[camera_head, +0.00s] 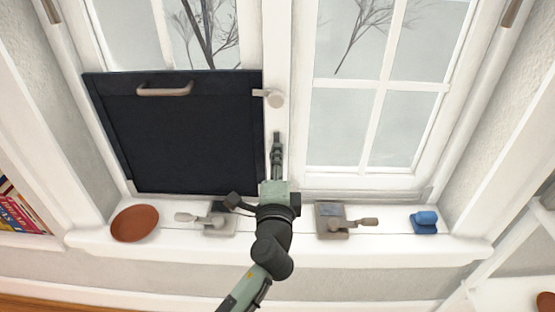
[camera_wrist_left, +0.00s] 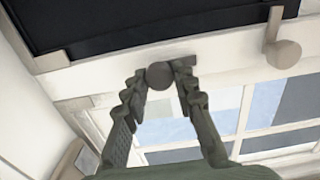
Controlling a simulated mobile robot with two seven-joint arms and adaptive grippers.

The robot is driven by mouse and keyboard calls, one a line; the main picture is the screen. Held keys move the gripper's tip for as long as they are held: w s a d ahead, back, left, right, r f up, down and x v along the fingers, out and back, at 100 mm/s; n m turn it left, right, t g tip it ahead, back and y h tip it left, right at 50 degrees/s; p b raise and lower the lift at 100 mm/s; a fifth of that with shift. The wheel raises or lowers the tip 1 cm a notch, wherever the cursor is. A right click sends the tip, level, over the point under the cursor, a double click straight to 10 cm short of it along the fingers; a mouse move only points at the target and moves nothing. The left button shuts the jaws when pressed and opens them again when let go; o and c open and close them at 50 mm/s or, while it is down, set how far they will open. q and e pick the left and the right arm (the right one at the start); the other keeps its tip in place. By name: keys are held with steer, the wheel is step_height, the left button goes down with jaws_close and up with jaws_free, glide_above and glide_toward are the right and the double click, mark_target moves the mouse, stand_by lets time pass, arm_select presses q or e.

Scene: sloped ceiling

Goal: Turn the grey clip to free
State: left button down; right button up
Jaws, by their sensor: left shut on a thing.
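A dark panel (camera_head: 185,135) with a handle (camera_head: 164,90) covers the lower left window. A grey clip (camera_head: 273,97) on the window's middle post has its arm over the panel's upper right edge. It also shows at the right of the left wrist view (camera_wrist_left: 284,50), its arm overlapping the dark panel. My left gripper (camera_head: 277,142) is at the post, below this clip. In the left wrist view, its fingers (camera_wrist_left: 159,85) are shut on the round knob of a second grey clip (camera_wrist_left: 159,75). The gripper hides this clip in the head view. My right gripper is not in view.
On the white sill (camera_head: 385,245) are a brown bowl (camera_head: 135,223), a left lever block (camera_head: 212,221), a right lever block (camera_head: 335,222) and a blue object (camera_head: 424,222). My left arm crosses the sill between the lever blocks. The right window (camera_head: 345,125) is uncovered.

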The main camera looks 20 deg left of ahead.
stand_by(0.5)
arm_select(q)
steer(key=c, duration=1.2)
jaws_free()
steer(key=shift+s, duration=0.1)
steer(key=v, duration=1.2)
